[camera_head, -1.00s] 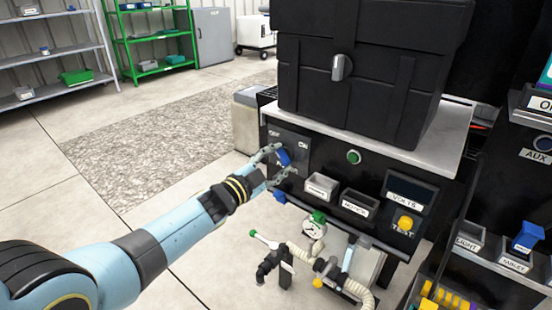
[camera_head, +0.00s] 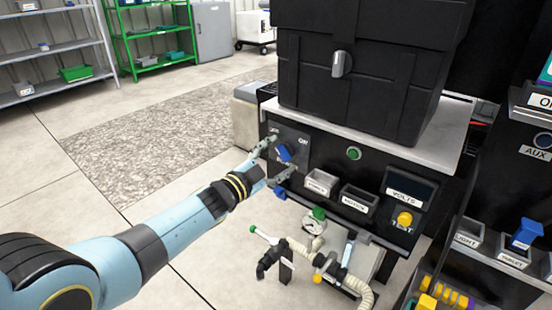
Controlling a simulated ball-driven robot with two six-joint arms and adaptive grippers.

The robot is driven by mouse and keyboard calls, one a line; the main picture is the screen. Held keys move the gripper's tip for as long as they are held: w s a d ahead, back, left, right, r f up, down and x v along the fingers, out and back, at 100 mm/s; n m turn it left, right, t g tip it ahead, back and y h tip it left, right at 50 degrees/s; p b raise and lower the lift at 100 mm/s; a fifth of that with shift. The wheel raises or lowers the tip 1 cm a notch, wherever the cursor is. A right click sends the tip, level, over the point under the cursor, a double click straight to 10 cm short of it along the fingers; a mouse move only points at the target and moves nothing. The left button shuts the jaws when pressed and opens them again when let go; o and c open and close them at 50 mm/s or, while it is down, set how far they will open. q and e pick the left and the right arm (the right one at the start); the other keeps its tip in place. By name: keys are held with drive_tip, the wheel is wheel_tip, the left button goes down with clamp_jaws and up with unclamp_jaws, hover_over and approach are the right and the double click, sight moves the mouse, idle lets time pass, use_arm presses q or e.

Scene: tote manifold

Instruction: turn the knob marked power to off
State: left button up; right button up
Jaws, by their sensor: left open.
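The power knob is blue (camera_head: 284,153) and sits on a dark plate (camera_head: 291,141) on the front panel of the bench. White OFF lettering shows at the plate's upper left and ON at its upper right; the lettering below is mostly hidden. The knob looks tilted, its upper end leaning left toward OFF. My left gripper (camera_head: 272,159) is open in front of the plate, one finger above left of the knob and one below it. I cannot tell whether either finger touches it. My right gripper is out of view.
A large black case (camera_head: 372,70) stands on the bench top. Right of the knob are a green button (camera_head: 354,153), two labelled bins (camera_head: 320,183) and a yellow TEST button (camera_head: 404,218). Hoses and valves with a gauge (camera_head: 314,222) stand below. Open floor lies left.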

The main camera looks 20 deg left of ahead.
use_arm(q)
drive_tip(key=v, duration=1.2)
drive_tip(key=s+a+f+n+g+y+p, duration=0.1)
drive_tip(key=s+a+f+n+g+y, duration=0.2)
drive_tip(key=s+f, duration=0.9)
drive_tip(key=s+a+f+n+g+y+p, duration=0.15)
drive_tip(key=s+f+n+g, duration=0.25)
drive_tip(key=s+f, duration=0.85)
drive_tip(key=s+f+n+g+y, duration=0.1)
drive_tip(key=s+f+g, duration=0.2)
drive_tip(key=s, duration=0.7)
drive_tip(key=s+a+f+n+g, duration=0.1)
drive_tip(key=s+f+n+g, duration=0.1)
drive_tip(key=s, duration=0.8)
drive_tip(key=s+a+f+n+g+y, duration=0.1)
drive_tip(key=s+f+g, duration=0.3)
drive_tip(key=s, duration=0.6)
wheel_tip(320, 180, down, 2)
drive_tip(key=shift+a+f+n+g+y, duration=0.25)
drive_tip(key=shift+n+g+y, duration=0.1)
drive_tip(key=shift+n, duration=0.35)
